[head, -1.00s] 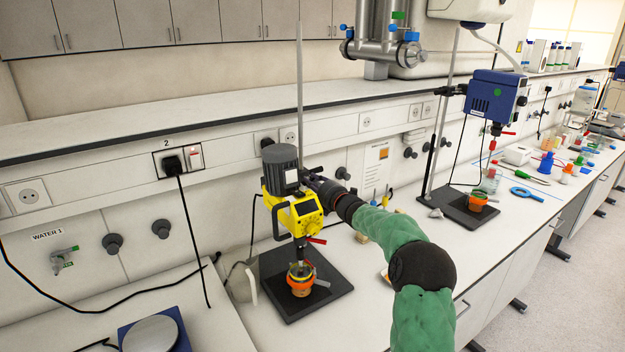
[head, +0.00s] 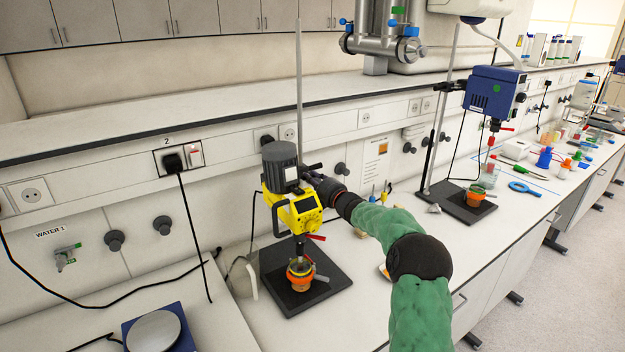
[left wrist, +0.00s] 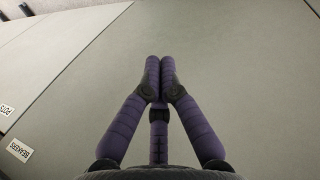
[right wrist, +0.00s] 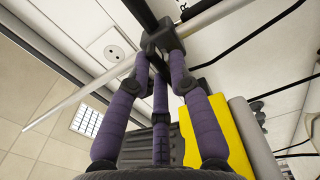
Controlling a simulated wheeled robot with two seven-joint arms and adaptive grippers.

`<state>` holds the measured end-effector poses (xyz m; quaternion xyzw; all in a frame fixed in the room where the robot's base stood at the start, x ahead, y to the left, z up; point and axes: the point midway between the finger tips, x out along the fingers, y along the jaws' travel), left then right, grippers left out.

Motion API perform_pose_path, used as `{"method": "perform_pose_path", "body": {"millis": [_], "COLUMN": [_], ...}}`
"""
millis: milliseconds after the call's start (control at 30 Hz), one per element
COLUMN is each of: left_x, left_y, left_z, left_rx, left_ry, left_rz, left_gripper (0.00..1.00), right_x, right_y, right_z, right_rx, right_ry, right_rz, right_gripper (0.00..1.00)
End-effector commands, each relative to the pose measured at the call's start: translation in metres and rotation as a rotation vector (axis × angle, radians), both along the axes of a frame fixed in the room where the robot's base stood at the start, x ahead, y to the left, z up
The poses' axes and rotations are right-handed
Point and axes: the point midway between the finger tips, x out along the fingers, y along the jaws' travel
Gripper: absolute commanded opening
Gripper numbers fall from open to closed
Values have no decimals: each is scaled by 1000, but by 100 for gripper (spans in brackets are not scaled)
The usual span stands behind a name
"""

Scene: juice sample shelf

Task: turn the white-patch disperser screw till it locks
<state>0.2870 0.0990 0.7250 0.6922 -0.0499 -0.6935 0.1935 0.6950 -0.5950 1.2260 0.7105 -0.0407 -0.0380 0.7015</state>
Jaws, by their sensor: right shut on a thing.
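The yellow disperser (head: 300,205) hangs on an upright rod (head: 299,90) on a black base plate (head: 325,285), above an orange-rimmed pot (head: 300,274). In the right wrist view my fingers (right wrist: 162,48) are shut on a dark clamp screw (right wrist: 164,34) by the rod. The yellow housing (right wrist: 205,140) is close on the right there. My left gripper (left wrist: 160,68) is shut and empty over a plain grey surface.
A blue balance (head: 157,331) is at the lower left. A grey shelf runs behind, with cables near the wall.

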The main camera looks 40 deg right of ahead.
Motion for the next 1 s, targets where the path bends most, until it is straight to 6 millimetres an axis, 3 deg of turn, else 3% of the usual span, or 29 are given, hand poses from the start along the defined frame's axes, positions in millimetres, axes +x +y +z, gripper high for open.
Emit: {"method": "perform_pose_path", "body": {"millis": [133,167,233,767,1000], "left_x": [0,0,0,0,0], "left_y": [0,0,0,0,0], "left_z": [0,0,0,0,0], "left_rx": [0,0,0,0,0], "left_ry": [0,0,0,0,0], "left_rz": [0,0,0,0,0], "left_gripper": [0,0,0,0,0], "right_x": [-1,-1,-1,-1,-21], "right_y": [-2,-2,-2,0,1], "right_z": [-7,-7,-7,-3,-3], "right_rx": [6,6,6,2,3], "right_ry": [10,11,11,5,6], "right_rz": [-6,-6,-6,-1,-3], "right_gripper": [0,24,40,40,40]}}
